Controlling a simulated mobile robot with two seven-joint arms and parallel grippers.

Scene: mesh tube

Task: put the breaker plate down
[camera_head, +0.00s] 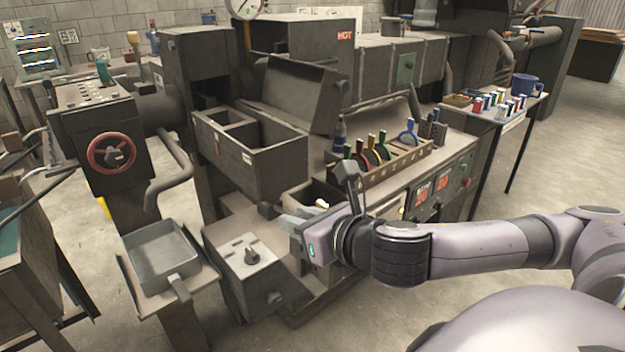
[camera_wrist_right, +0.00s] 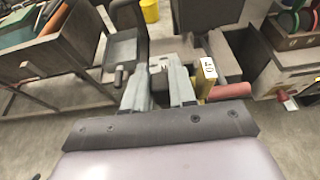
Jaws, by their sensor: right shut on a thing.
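My right gripper (camera_head: 296,219) reaches in from the right, in front of the machine and just above a grey control box (camera_head: 245,258). In the right wrist view its two grey fingers (camera_wrist_right: 161,88) are closed with a narrow dark strip between them. What they hold is mostly hidden, and I cannot make out a plate's face. A yellow strip with a white number tag (camera_wrist_right: 208,69) and a red handle (camera_wrist_right: 229,91) show right beside the right finger; I cannot tell if they belong to the held thing. My left gripper is not in view.
A grey tray (camera_head: 162,252) with a handle sits on a stand at the lower left. A slotted rack (camera_head: 372,178) holding several coloured round-headed pieces stands on the machine's ledge. An open two-part bin (camera_head: 247,160) is behind the gripper.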

